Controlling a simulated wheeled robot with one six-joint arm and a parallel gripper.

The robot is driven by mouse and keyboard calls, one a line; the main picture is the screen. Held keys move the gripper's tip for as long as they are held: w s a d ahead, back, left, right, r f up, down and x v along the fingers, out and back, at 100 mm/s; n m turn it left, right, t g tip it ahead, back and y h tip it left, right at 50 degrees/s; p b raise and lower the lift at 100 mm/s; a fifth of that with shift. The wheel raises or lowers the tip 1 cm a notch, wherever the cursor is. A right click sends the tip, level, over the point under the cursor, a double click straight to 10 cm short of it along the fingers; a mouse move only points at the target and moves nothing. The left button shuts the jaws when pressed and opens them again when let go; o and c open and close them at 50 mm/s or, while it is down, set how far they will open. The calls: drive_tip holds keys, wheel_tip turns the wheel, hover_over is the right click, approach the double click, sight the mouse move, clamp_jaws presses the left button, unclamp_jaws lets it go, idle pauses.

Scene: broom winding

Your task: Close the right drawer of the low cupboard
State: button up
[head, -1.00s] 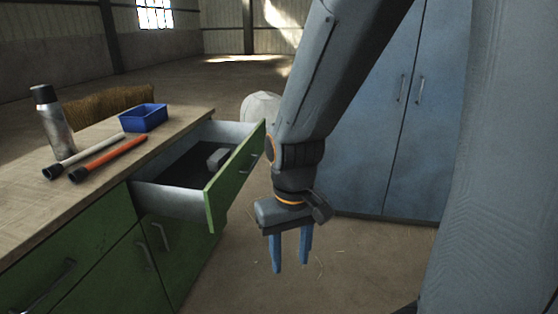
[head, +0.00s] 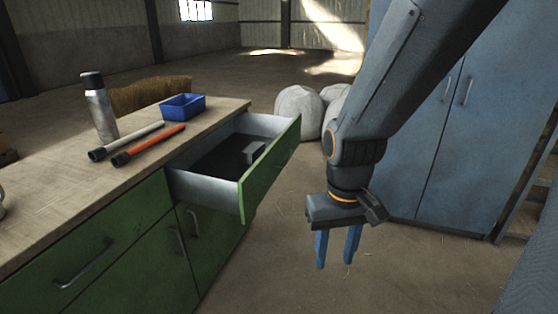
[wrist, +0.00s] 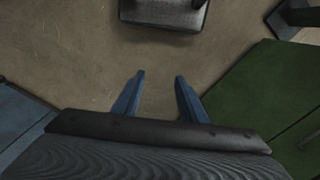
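The low cupboard (head: 130,248) has a green front and a wooden top, at the left of the head view. Its right drawer (head: 268,170) is pulled well out, with a grey block (head: 253,152) inside. My gripper (head: 336,262) hangs fingers-down to the right of the drawer front, apart from it. Its two blue fingers are apart with nothing between them. In the wrist view the fingers (wrist: 158,85) are also spread over bare floor, and a green panel (wrist: 275,95) shows at the right.
On the cupboard top are a steel flask (head: 101,112), a blue bin (head: 183,107), a white-handled tool (head: 130,139) and an orange-handled tool (head: 150,144). A blue cabinet (head: 437,150) stands behind my arm. Pale sacks (head: 299,110) lie beyond the drawer. The floor in front is clear.

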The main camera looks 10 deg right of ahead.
drive_tip(key=shift+f, duration=0.15)
drive_tip(key=c, duration=0.3)
drive_tip(key=a+f+m+g+y, duration=0.1)
drive_tip(key=m, duration=0.1)
drive_tip(key=w+a+f+m+g+y, duration=0.1)
drive_tip(key=m+y, duration=0.1)
drive_tip(key=a+f+m+g+y+b, duration=0.1)
drive_tip(key=a+f+m, duration=0.1)
drive_tip(key=shift+w, duration=0.35)
clamp_jaws()
drive_tip(key=m+t+y+b, duration=0.2)
drive_tip(key=m+t+y, duration=1)
drive_tip(key=m, duration=0.6)
approach(251, 196)
drive_tip(key=p+x, duration=0.2)
drive_tip(key=x, duration=0.4)
drive_tip(key=shift+w+a+f+p, duration=0.1)
drive_tip(key=shift+w+a+p, duration=0.1)
drive_tip(key=shift+p, duration=0.2)
